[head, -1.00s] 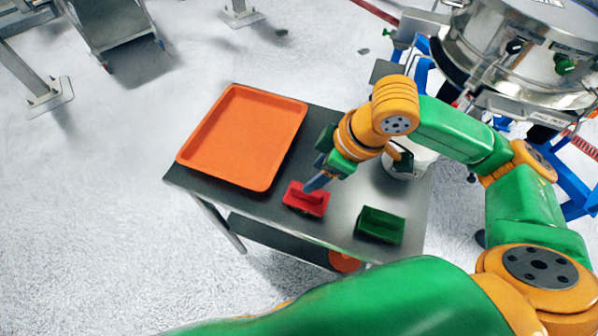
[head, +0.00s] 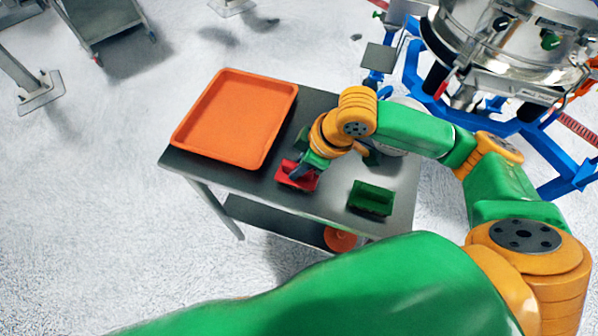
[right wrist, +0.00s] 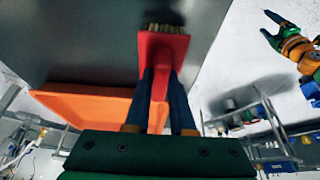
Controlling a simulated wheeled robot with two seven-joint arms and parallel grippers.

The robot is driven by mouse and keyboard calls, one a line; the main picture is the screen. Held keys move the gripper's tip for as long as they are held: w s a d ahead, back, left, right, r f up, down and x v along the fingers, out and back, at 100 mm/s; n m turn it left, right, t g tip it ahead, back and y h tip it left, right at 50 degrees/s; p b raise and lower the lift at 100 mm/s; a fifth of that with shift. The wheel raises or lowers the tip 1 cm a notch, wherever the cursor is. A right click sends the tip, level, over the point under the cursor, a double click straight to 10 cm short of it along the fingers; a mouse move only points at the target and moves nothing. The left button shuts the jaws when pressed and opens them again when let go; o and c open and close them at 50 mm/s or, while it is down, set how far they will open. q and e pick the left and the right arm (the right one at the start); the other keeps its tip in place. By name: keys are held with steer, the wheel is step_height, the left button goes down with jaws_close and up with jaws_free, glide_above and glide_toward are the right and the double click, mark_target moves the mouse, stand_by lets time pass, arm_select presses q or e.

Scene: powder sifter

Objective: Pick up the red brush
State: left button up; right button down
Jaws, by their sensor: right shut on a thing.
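The red brush (head: 297,177) is at the front part of the grey table, between the orange tray and the green brush. My right gripper (head: 301,169) is pointed down and shut on its red handle. In the right wrist view, the red brush (right wrist: 163,48) stands out between the two dark fingers (right wrist: 160,95), with pale bristles at its far end. I cannot tell whether the bristles touch the table. My left gripper (right wrist: 268,28) shows small at the upper right of the right wrist view, with its fingers apart and empty; it is out of the head view.
An orange tray (head: 205,147) lies on the left of the grey table (head: 330,205). A green brush (head: 371,198) lies to the right of the red one. A steel sifter (head: 490,50) on a blue frame stands at the upper right. An orange round thing (head: 340,240) sits below the tabletop.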

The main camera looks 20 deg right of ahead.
mark_target(293, 163)
steer(key=shift+r, duration=0.3)
step_height(293, 163, up, 3)
steer(key=shift+w+f, duration=0.15)
steer(key=s+d+r+b, duration=0.3)
steer(key=s+d+r, duration=0.6)
steer(key=d, duration=0.1)
steer(key=shift+s+d+r, duration=0.25)
steer(key=shift+d+r, duration=0.05)
steer(key=shift+r, duration=0.05)
